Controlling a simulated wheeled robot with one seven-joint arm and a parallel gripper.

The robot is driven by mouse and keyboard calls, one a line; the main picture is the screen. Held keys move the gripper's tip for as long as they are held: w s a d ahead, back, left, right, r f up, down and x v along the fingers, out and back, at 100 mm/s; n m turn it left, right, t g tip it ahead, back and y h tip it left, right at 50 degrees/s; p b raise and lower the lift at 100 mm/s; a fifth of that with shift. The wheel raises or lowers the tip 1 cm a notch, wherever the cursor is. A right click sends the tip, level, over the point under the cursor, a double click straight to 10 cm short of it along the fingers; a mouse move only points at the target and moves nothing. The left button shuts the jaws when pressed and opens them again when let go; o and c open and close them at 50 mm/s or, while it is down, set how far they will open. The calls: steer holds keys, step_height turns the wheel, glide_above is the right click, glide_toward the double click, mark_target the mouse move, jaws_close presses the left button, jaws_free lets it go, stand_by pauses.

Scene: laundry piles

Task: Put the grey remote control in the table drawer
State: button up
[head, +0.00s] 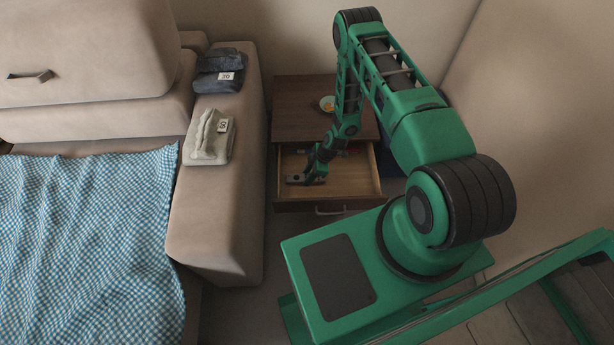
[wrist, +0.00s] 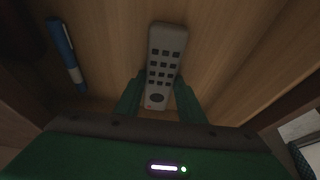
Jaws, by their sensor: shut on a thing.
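The grey remote control (wrist: 165,62) with dark buttons is between the two green fingers of my gripper (wrist: 158,98) in the wrist view. My gripper is shut on its lower end. The wooden drawer (head: 352,183) of the dark side table (head: 300,112) is pulled open in the head view. My gripper (head: 308,179) is at the drawer's left part, over or inside it. The remote lies over the drawer's wooden floor (wrist: 225,50); whether it touches the floor I cannot tell.
A blue and white pen-like object (wrist: 67,52) lies in the drawer left of the remote. Folded dark (head: 219,70) and light (head: 208,138) clothes lie on the sofa armrest (head: 222,205), left of the drawer.

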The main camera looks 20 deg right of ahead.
steer(key=o, duration=1.1)
steer(key=v, duration=1.2)
